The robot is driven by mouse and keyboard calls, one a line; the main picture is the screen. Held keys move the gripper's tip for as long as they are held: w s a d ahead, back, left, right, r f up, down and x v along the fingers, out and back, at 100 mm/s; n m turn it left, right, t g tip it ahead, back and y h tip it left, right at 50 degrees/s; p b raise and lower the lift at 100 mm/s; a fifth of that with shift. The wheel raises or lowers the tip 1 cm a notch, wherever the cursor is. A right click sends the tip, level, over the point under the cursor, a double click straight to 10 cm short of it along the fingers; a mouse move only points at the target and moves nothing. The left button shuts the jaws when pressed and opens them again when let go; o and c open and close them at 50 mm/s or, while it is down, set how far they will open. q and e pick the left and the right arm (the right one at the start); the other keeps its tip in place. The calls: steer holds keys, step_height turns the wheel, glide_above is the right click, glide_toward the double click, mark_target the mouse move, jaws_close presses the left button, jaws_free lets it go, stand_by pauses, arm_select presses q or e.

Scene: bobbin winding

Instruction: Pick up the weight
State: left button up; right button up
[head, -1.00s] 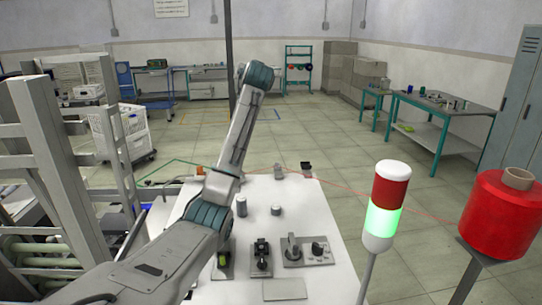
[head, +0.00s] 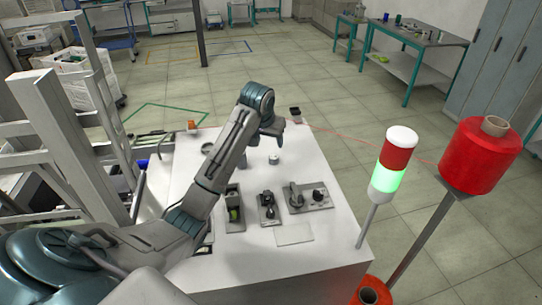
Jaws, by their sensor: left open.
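Two small grey metal cylinders stand on the white table (head: 330,232). One cylinder (head: 274,158) is in plain sight near the middle; the other (head: 242,161) is at the edge of my left arm and partly hidden. Which of them is the weight I cannot tell for sure. My left gripper (head: 272,132) hangs over the far part of the table, above and beyond the nearer-to-centre cylinder in the picture. It is open and appears empty, apart from both cylinders. My right gripper does not show.
Devices on plates, including a black knob unit (head: 318,195), stand in front of the cylinders. A flat pale plate (head: 294,234) lies nearer. A lit signal tower (head: 390,172) and a red spool (head: 480,155) stand at right. A small dark box (head: 294,112) is at the back.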

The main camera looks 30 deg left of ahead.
mark_target(274, 157)
arm_select(q)
steer(key=x, duration=1.1)
steer(key=shift+d, duration=0.2)
steer(key=c, duration=1.1)
steer(key=shift+r, duration=0.15)
